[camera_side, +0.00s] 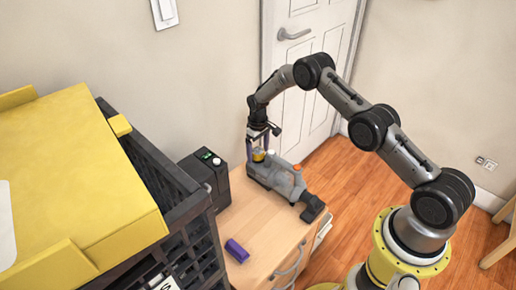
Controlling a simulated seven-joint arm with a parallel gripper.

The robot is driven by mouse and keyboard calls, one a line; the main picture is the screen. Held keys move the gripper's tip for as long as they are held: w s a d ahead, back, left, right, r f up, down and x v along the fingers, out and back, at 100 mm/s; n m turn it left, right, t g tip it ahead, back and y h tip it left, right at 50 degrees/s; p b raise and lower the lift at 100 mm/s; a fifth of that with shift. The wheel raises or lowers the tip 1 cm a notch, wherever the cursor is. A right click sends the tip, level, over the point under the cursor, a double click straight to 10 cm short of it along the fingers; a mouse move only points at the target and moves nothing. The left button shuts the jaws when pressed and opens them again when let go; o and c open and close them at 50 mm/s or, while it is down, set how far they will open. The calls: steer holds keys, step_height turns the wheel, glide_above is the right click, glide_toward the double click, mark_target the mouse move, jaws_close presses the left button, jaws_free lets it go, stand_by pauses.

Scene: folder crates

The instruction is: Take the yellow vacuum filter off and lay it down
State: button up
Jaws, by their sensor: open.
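The yellow vacuum filter (258,156) shows as a small yellow patch at the far left end of the grey handheld vacuum (283,178). The vacuum lies on the wooden cabinet top, with its dark end (312,207) towards the right front. My gripper (259,152) points down at the filter from above, with its fingers open around or just beside it. I cannot tell whether the fingers touch the filter. The fingers hide part of the filter.
A black box with a green light (207,160) stands left of the vacuum. A purple block (237,251) lies at the front of the wooden cabinet top (262,222). A dark crate (170,180) with yellow folders (85,170) fills the left. The cabinet top between block and vacuum is clear.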

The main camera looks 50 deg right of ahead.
mark_target(258, 151)
steer(key=shift+c, duration=0.3)
steer(key=c, duration=1.2)
steer(key=shift+r, duration=0.1)
steer(key=shift+r, duration=1.1)
steer(key=shift+r, duration=0.3)
steer(key=shift+r, duration=0.1)
steer(key=shift+r, duration=0.7)
